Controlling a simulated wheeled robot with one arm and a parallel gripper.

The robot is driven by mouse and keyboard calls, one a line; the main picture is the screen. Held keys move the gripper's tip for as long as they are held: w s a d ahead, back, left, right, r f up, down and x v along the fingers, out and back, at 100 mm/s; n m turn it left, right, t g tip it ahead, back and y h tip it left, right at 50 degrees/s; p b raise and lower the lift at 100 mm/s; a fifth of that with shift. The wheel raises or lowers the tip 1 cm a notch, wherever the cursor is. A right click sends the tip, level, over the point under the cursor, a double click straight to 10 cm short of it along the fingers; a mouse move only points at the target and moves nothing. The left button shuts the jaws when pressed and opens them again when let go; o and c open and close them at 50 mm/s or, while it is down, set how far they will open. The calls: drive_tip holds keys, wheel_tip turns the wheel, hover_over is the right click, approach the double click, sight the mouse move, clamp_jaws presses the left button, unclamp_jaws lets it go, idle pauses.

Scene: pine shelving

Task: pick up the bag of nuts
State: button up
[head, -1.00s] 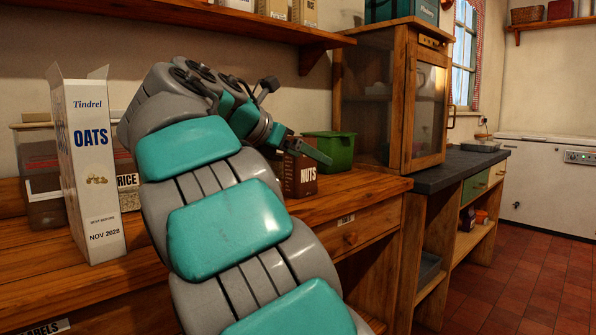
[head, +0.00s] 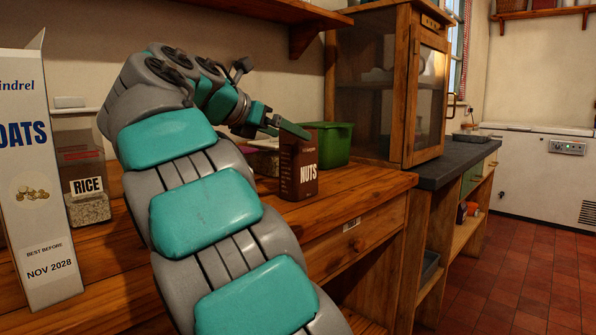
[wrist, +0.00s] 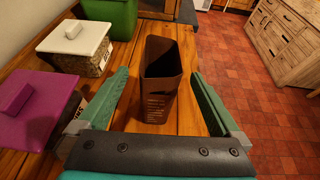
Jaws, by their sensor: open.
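The bag of nuts (head: 299,166) is a brown upright pack with white NUTS lettering, standing on the wooden counter near its right end. In the wrist view the bag (wrist: 160,82) shows an open top and stands between the two green fingers of my gripper (wrist: 163,100), with a gap on each side. In the head view my gripper (head: 284,128) is at the upper part of the bag, and my arm hides some of the counter behind it. My gripper is open and holds nothing.
A green bin (head: 332,142) stands just behind the bag. In the wrist view, jars with a white lid (wrist: 73,36) and a purple lid (wrist: 30,107) stand to the left. An oats box (head: 38,190) and rice container (head: 86,185) stand at left. Right of the counter is open tiled floor.

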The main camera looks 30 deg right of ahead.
drive_tip(key=x, duration=0.3)
drive_tip(key=r+b+x, duration=0.1)
drive_tip(key=x, duration=0.1)
drive_tip(key=shift+w+d, duration=0.15)
drive_tip(key=shift+c, duration=0.2)
clamp_jaws()
idle(0.4)
